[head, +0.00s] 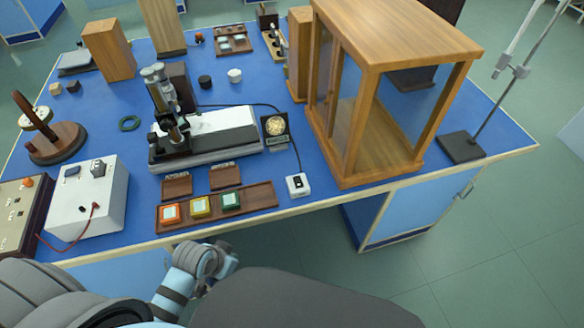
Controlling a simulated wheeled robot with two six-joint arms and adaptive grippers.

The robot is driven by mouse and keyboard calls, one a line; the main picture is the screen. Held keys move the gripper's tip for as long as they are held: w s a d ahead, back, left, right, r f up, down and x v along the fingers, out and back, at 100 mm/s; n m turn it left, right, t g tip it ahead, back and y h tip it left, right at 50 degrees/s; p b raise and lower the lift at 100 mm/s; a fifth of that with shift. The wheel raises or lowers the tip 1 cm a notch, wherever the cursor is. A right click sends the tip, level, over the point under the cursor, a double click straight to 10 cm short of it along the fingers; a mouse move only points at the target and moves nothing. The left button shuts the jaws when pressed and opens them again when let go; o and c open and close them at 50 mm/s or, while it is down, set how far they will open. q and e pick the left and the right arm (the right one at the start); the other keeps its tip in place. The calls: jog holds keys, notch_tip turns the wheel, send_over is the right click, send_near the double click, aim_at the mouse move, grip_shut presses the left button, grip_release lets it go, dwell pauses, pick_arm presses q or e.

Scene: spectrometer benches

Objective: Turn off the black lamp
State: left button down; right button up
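A small black square unit (276,128) with a bright, warm-coloured round face stands on the blue bench, right of the white-topped instrument; it looks like the black lamp, lit. A small label is at its lower edge, too small to read. A dark cable runs beside it down to a white switch box (298,185) with a black rocker, near the bench's front edge. The rocker's position is too small to tell. Part of my arm shows at the bottom, in front of the bench and apart from lamp and switch. No gripper fingers are visible.
A wooden tray (263,196) with orange, yellow and green buttons lies left of the switch box. A glass-sided wooden cabinet (430,35) stands to its right. A microscope-like instrument (160,90) and a white box (112,190) are further left.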

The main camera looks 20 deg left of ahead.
pick_arm(q)
jog(key=w+d+r+m+h, duration=0.1)
jog(key=w+r+m+h, duration=0.1)
jog(key=w+r, duration=0.4)
jog(key=w+d+r+m+t+h, duration=0.1)
jog(key=w+r+m, duration=0.3)
jog(key=r, duration=0.6)
jog(key=w+d+r+m+t+h, duration=0.1)
jog(key=w+d+r+m+h, duration=0.2)
jog(key=w+r, duration=0.5)
jog(key=shift+d+r+m+h+p, duration=0.15)
jog(key=shift+r+m+h+p, duration=0.15)
jog(key=shift+r+m+p, duration=0.15)
pick_arm(e)
jog(key=shift+s+r, duration=0.5)
jog(key=shift+r, duration=0.05)
pick_arm(q)
jog(key=shift+w+f, duration=0.15)
jog(key=shift+f, duration=0.05)
jog(key=b, duration=0.1)
send_over(295, 182)
jog(key=s, duration=0.1)
notch_tip(295, 182, down, 6)
jog(key=shift+f, duration=0.15)
jog(key=f, duration=0.2)
jog(key=w+f+b, duration=0.1)
jog(key=shift+d+f, duration=0.15)
jog(key=shift+f, duration=0.7)
pick_arm(e)
notch_tip(295, 182, down, 2)
